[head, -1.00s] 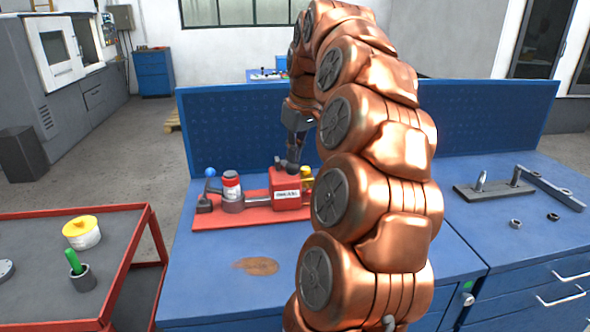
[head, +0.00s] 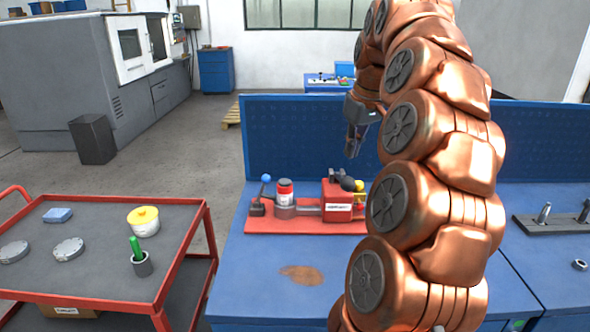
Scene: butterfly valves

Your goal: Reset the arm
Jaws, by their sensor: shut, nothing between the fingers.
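My arm rises in large copper-coloured links on the right of the head view and bends over at the top. My gripper (head: 351,152) hangs from its end, pointing down. It is shut and empty, in the air above the right part of the red valve rig, apart from it. The red valve rig (head: 262,226) sits on the blue workbench (head: 240,275). It carries a blue-knobbed lever (head: 265,179), a red and white cylinder (head: 285,190), a red block (head: 337,196) and a yellow part (head: 359,187). My arm hides the rig's right end.
A dark fixture (head: 540,226) lies at right. The blue back panel (head: 290,140) stands behind the rig.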

